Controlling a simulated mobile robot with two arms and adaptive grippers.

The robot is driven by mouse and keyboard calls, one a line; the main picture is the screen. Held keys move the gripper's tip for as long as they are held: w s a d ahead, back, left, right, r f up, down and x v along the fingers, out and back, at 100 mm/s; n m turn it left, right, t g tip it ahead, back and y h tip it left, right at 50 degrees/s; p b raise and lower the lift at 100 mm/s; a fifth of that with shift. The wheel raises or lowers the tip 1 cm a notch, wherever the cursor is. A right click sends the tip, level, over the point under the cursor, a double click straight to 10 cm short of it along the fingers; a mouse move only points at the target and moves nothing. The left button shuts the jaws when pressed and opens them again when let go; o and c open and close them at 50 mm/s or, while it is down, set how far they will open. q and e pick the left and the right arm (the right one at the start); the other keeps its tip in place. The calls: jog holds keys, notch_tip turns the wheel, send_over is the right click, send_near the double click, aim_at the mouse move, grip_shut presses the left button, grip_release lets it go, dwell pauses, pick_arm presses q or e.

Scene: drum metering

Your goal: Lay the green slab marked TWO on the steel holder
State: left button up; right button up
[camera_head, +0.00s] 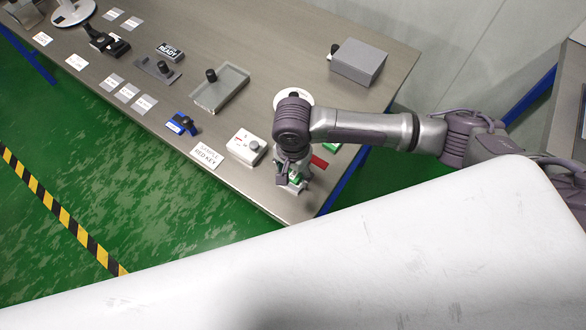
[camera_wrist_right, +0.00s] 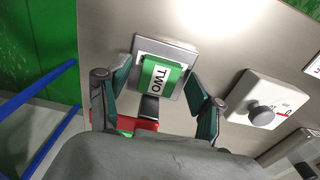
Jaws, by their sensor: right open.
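The green slab marked TWO (camera_wrist_right: 161,77) lies on the square steel holder (camera_wrist_right: 188,58) in the right wrist view, its white label facing up. The holder's rim shows around part of it. My right gripper (camera_wrist_right: 158,82) is open, with one finger on each side of the slab and a gap visible on both sides. In the head view my right gripper (camera_head: 292,181) points down at the table's near right corner and hides most of the slab and holder. My left gripper is in neither view.
A red piece (camera_head: 319,162) lies beside the gripper, partly hidden. A white box with a knob (camera_head: 246,147) stands close to its left. A clear tray (camera_head: 221,91) and a grey box (camera_head: 358,63) stand farther back. The table edge is near.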

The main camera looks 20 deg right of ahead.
aim_at(293, 175)
notch_tip(293, 175, up, 12)
jog(key=shift+b, duration=0.35)
jog(key=shift+r, duration=0.1)
dwell(0.4)
